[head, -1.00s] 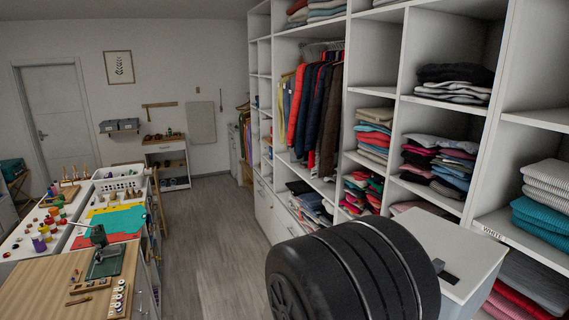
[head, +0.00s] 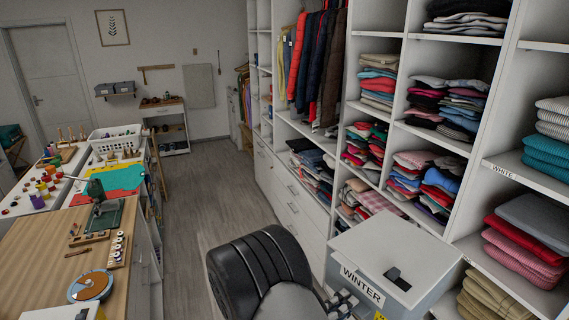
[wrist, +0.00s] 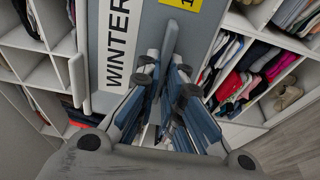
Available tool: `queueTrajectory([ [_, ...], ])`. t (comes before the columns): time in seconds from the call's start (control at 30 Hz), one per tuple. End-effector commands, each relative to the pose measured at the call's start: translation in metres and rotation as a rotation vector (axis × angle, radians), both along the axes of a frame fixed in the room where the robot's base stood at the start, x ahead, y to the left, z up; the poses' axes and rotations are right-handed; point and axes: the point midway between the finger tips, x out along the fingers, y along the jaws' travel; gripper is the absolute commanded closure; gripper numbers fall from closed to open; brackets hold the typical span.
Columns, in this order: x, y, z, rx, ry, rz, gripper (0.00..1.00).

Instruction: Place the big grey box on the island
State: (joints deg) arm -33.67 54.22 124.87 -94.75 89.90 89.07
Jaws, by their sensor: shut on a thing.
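The big grey box (head: 415,247) is in front of the shelving at the lower right of the head view, with a "WINTER" label on its side and a dark slot in its lid. My gripper (head: 343,302) is at the box's near side, partly hidden by my arm. In the wrist view the gripper (wrist: 168,75) is shut on the grey box (wrist: 150,40), near a grey bar beside the label; the exact contact is hard to make out. The island (head: 35,249), with a wooden top, stands at the left of the head view, apart from the box.
Open grey floor (head: 195,200) lies between island and shelving. Cubbies with folded clothes (head: 440,190) stand close behind the box.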

Motion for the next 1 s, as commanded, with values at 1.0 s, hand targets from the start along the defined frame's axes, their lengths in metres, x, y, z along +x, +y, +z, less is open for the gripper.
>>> queueTrajectory([
  [1.0, 0.001, -0.002, -0.177, -0.013, -0.006, 0.025, 1.0],
])
